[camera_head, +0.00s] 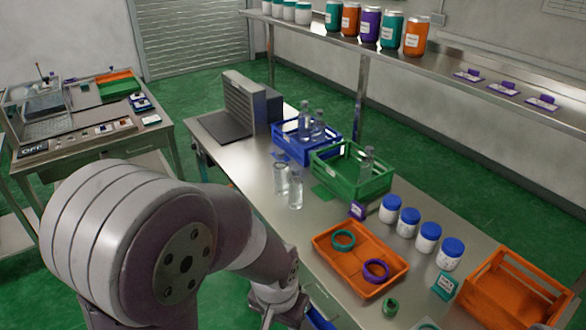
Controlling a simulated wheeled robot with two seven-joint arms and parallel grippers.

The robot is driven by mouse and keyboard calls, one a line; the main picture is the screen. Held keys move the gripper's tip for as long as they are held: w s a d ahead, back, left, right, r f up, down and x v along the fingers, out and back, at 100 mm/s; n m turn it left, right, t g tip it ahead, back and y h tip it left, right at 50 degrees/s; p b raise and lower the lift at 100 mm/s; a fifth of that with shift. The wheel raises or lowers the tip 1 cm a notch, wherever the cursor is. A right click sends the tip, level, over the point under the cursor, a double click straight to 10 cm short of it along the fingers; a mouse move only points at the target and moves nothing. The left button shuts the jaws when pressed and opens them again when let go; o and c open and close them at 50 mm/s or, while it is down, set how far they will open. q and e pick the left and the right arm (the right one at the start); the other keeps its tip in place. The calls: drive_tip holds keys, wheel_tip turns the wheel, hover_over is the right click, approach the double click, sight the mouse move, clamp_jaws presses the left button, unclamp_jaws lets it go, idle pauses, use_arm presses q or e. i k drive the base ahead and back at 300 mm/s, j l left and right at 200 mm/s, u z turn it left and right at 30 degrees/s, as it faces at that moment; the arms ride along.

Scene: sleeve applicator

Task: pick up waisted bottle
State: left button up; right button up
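Two clear bottles stand upright side by side on the steel table: a left one (281,177) and a right one (295,191). Other clear bottles stand in the blue crate (293,150), and one (367,162) is in the green crate (350,187). They are too small to tell which is waisted. My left arm fills the lower left and bends right, its wrist end at the bottom edge in front of the table. The fingers of my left gripper cannot be made out. My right arm and gripper do not show.
White jars with blue lids (409,222) stand in a row right of the green crate. An orange tray (330,255) holds a green and a purple ring. An orange crate (510,290) is at lower right. A shelf (450,65) runs above the table's back.

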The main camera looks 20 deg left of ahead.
sight(280, 167)
drive_tip(key=z, duration=0.2)
drive_tip(key=i+j+z, duration=0.15)
drive_tip(key=j+z, duration=0.65)
drive_tip(key=j, duration=0.2)
drive_tip(key=j+z, duration=0.4)
drive_tip(key=j, duration=1.25)
drive_tip(key=j+z, duration=0.1)
drive_tip(key=j, duration=0.95)
drive_tip(key=k, duration=0.05)
